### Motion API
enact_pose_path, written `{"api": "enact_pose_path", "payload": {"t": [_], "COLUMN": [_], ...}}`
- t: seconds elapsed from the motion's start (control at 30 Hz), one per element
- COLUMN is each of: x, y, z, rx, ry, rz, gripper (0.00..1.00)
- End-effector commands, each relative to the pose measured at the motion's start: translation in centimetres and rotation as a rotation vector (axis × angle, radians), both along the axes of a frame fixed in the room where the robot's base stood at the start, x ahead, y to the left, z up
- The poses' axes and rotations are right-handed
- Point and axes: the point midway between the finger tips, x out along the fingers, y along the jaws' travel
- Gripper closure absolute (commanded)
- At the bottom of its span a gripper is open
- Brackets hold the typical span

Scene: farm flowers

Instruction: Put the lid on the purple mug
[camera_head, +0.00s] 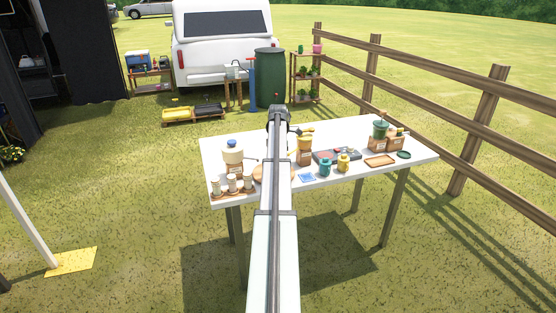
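My arm reaches over the white table (225,155), and its dark end with my gripper (279,114) shows above the table's middle. The fingers are too small and too hidden to tell whether they are open or shut. I cannot make out a purple mug; the arm covers part of the table. A teal mug-like item (325,168) and a yellow one (343,163) stand near the front edge. A flat dark green disc (403,155) lies at the right; I cannot tell whether it is a lid.
A cream jug with a blue top (233,153) and small jars on a wooden rack (232,190) stand at the left. A brown tray (380,161) and a green pot (380,131) are at the right. A wooden fence (480,135) runs close behind the table's right end.

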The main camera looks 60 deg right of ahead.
Motion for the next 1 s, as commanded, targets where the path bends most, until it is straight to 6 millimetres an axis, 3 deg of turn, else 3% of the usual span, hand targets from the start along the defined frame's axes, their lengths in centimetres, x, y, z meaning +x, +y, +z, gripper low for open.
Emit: {"api": "enact_pose_path", "payload": {"t": [0.17,0.2,0.5,0.67,0.93,1.0], "x": [0.0,0.0,0.0,0.0,0.0,0.0], "y": [0.0,0.0,0.0,0.0,0.0,0.0], "z": [0.0,0.0,0.01,0.0,0.0,0.0], "rx": [0.0,0.0,0.0,0.0,0.0,0.0], "ry": [0.0,0.0,0.0,0.0,0.0,0.0], "rz": [0.0,0.0,0.0,0.0,0.0,0.0], "gripper": [1.0,0.83,0.55,0.54,0.3,0.29]}}
